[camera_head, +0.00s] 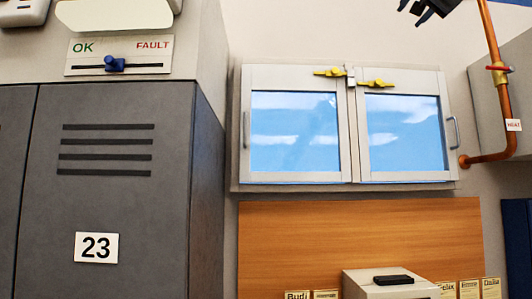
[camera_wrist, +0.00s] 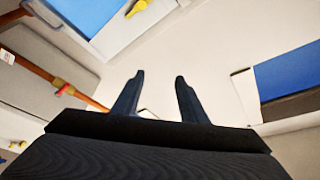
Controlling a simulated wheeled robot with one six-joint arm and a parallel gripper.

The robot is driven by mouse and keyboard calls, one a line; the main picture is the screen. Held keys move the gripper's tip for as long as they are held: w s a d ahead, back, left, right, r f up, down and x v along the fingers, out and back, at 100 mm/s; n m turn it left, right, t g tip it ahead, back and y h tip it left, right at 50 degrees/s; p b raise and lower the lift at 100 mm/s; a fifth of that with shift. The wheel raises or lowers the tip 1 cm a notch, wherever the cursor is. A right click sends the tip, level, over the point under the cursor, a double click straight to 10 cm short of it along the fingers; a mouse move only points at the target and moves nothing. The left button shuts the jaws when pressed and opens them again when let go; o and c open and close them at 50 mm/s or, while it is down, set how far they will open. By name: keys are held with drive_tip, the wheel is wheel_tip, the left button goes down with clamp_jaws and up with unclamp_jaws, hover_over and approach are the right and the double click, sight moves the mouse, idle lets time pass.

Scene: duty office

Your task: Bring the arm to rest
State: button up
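My gripper (camera_head: 428,8) shows at the top right of the head view, dark and partly cut off by the top edge. In the wrist view my gripper (camera_wrist: 155,95) has its two dark fingers apart, with nothing between them. It is in free air, with the pale wall behind it. The rest of my arm is out of the head view.
A copper pipe (camera_head: 496,70) with a red and yellow valve runs close right of my gripper. A two-door glazed cabinet (camera_head: 350,180) with yellow latches hangs below left. A grey locker (camera_head: 110,200) stands left, under an OK/FAULT slider panel (camera_head: 85,60). A wooden board (camera_head: 350,240) is below.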

drive_tip(key=w+a+f+n+g+y, duration=0.1)
drive_tip(key=w+f+n+g, duration=0.15)
drive_tip(key=w+f, duration=0.95)
drive_tip(key=w+a+f+n+g+y, duration=0.1)
drive_tip(key=w+f+g, duration=0.15)
drive_tip(key=f, duration=1.85)
drive_tip(key=a+f+n+g+y, duration=0.1)
drive_tip(key=a+f+g, duration=0.1)
drive_tip(key=f, duration=0.7)
drive_tip(key=a+f+n+g+y, duration=0.1)
drive_tip(key=a+f+g, duration=0.1)
drive_tip(key=f, duration=0.6)
drive_tip(key=s+a+f+n+g, duration=0.1)
drive_tip(key=s+a+f+g, duration=0.2)
drive_tip(key=f, duration=0.8)
drive_tip(key=s+a+f+n+g, duration=0.1)
drive_tip(key=s+a+f+n, duration=0.2)
drive_tip(key=f, duration=0.8)
drive_tip(key=s+a+f+n+g+y, duration=0.1)
drive_tip(key=s+a+f+g, duration=0.15)
drive_tip(key=s+f, duration=0.75)
drive_tip(key=s+a+f+n+g, duration=0.2)
drive_tip(key=s+a+f, duration=0.2)
drive_tip(key=s+f, duration=0.6)
wheel_tip(320, 180, down, 13)
drive_tip(key=g+b, duration=0.1)
drive_tip(key=b, duration=1.1)
drive_tip(key=shift+w, duration=0.3)
drive_tip(key=shift+g, duration=0.25)
